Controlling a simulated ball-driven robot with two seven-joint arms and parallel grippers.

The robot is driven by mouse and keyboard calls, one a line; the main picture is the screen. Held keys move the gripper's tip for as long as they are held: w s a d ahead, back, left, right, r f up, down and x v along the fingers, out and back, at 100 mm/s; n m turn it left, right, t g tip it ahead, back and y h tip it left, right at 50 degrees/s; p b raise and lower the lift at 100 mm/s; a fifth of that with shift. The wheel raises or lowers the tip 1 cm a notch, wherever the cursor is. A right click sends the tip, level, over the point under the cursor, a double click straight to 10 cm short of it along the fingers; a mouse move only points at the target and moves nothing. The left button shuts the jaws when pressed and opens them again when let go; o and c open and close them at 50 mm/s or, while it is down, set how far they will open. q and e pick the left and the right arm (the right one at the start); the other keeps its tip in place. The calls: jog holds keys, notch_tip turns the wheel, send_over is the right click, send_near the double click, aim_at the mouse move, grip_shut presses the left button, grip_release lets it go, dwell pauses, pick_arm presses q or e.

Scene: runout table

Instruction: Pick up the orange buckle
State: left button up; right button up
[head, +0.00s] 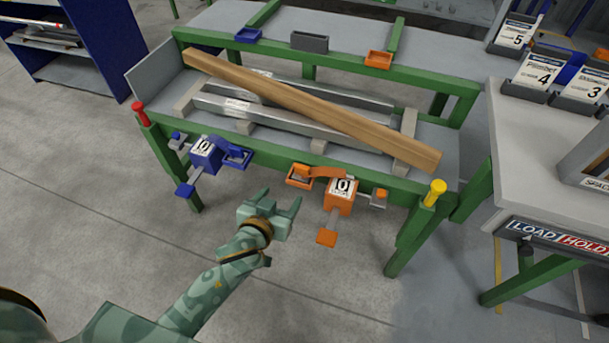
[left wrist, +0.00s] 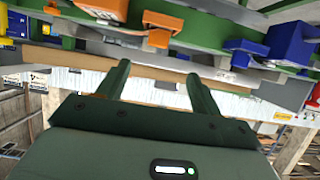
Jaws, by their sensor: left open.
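An orange clamp unit (head: 340,197) with a "0" label hangs on the front rail of the green table. An orange strap-like arm runs left from it to an open, frame-shaped orange piece, which looks like the buckle (head: 300,177). My left gripper (head: 269,205) is open and empty, in front of the rail, to the left of and below the buckle in the head view. In the left wrist view my open fingers (left wrist: 157,70) point toward the rail, and an orange part (left wrist: 160,20) shows beyond them; I cannot tell which part it is. My right gripper is not in view.
A matching blue clamp unit (head: 205,154) hangs on the rail to the left. A wooden beam (head: 310,105) and metal bars lie on the table. An orange tray (head: 378,59) sits on the back rail. A yellow-capped post (head: 435,192) stands at the front right corner. Floor in front is clear.

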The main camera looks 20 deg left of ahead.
aim_at(301, 170)
pick_arm(q)
jog(key=b+x, duration=0.4)
jog(key=x, duration=0.6)
jog(key=shift+w+d+f, duration=0.15)
jog(key=shift+w+f, duration=0.15)
jog(key=b+x, duration=0.3)
jog(key=x, duration=0.2)
jog(key=shift+s+d+f, duration=0.1)
jog(key=shift+r, duration=0.2)
jog(key=c, duration=1.2)
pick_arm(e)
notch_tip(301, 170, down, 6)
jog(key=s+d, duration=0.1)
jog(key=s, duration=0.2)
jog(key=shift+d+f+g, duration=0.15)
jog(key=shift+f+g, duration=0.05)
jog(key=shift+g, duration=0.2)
